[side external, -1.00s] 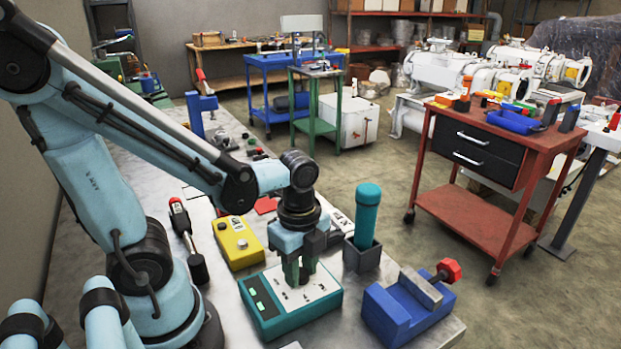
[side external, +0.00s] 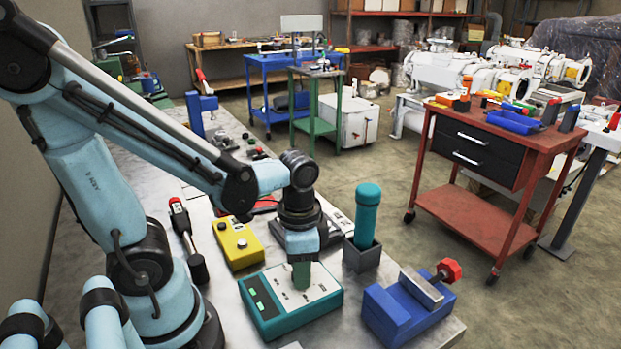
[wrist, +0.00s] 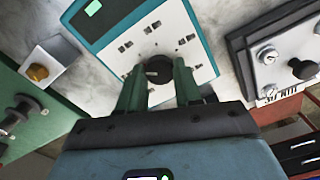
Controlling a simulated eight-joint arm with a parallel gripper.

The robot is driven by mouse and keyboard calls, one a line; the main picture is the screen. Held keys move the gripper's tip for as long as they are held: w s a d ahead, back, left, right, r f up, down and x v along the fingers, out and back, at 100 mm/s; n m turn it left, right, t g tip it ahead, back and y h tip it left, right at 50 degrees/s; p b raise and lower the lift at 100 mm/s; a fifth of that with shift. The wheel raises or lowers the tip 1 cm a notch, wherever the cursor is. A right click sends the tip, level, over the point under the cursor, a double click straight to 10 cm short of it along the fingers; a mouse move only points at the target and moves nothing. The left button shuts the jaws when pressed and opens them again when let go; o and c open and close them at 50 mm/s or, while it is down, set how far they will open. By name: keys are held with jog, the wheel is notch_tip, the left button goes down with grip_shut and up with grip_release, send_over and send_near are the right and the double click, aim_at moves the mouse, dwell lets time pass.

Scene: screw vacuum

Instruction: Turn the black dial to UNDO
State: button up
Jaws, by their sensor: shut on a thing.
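The black dial (wrist: 158,69) sits on the white panel of a teal box, and shows between my fingers in the wrist view. Small marks surround it, too small to read. The teal box (side external: 262,303) lies on the bench in the side view and also shows in the wrist view (wrist: 205,62). My gripper (side external: 301,278) points straight down over the panel, with its green fingers at the dial. In the wrist view my gripper (wrist: 160,76) has one finger on each side of the dial, shut on it. In the side view the fingers hide the dial.
A yellow box (side external: 238,243) lies behind the teal box. A grey holder (side external: 361,256) with a teal-handled tool (side external: 367,210) stands to the right. A blue vise (side external: 405,308) with a red knob is at the front right. A black-handled tool (side external: 187,232) lies left.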

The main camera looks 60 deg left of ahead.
jog(key=n, duration=1)
jog(key=shift+n, duration=2.1)
jog(key=o, duration=1)
jog(key=shift+o, duration=0.2)
jog(key=shift+r, duration=0.1)
notch_tip(320, 180, up, 12)
